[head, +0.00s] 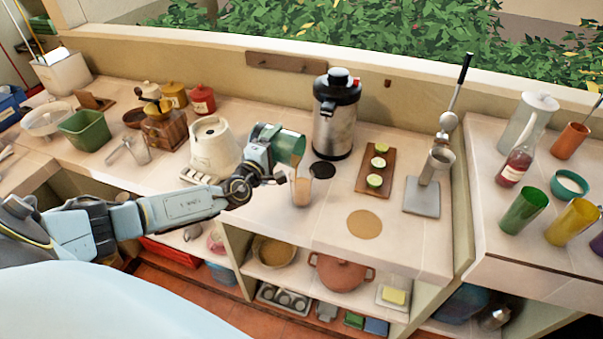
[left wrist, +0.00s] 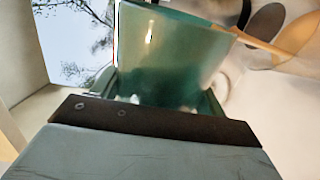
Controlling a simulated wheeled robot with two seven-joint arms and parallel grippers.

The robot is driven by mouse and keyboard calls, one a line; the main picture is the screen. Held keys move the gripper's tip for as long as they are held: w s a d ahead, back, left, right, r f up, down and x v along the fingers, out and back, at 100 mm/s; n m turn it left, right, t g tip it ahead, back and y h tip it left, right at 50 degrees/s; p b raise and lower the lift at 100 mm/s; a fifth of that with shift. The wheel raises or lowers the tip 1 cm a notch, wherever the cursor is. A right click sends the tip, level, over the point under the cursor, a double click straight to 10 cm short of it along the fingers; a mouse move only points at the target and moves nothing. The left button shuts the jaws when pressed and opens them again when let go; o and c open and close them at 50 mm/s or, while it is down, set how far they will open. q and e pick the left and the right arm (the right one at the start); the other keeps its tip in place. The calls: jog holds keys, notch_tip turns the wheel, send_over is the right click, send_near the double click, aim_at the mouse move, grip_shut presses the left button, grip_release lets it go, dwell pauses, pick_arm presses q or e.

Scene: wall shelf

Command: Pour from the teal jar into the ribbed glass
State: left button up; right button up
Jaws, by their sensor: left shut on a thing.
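The teal jar (head: 288,148) is held by my left gripper (head: 262,155) and tilted with its mouth toward the right. The ribbed glass (head: 301,190) stands on the counter just below the jar's mouth, and it appears to hold something tan. A thin tan stream shows between the jar's lip and the glass. In the left wrist view the teal jar (left wrist: 170,62) fills the middle between the fingers, and a tan stream (left wrist: 268,43) leaves its rim at the upper right. My right gripper is not in view.
A dark round coaster (head: 322,170) lies right of the glass. A steel urn (head: 336,120) stands behind it. A board with lime halves (head: 376,171), a cork mat (head: 364,224) and a juice press (head: 421,198) are to the right. A white appliance (head: 213,147) stands behind my left wrist.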

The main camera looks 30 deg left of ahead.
pick_arm(q)
jog(key=shift+d+r+m+p, duration=0.1)
jog(key=shift+r+m+p, duration=0.15)
jog(key=shift+m+p, duration=0.15)
jog(key=a+f+n+b, duration=0.1)
jog(key=f+n+b, duration=0.2)
jog(key=n+b, duration=0.2)
jog(key=a+f+n+b, duration=0.2)
jog(key=f+n+b, duration=0.2)
jog(key=b, duration=0.3)
jog(key=a+f+n+b, duration=0.1)
jog(key=f+n+b, duration=0.2)
jog(key=n+b, duration=0.3)
jog(key=shift+s+a+f+b, duration=0.2)
jog(key=shift+s+a+b, duration=0.05)
jog(key=shift+a+b, duration=0.15)
jog(key=n+b, duration=0.1)
jog(key=a+f+n+b, duration=0.1)
jog(key=n, duration=0.1)
jog(key=shift+a+f, duration=0.15)
jog(key=shift+n+b, duration=0.3)
jog(key=shift+n, duration=0.2)
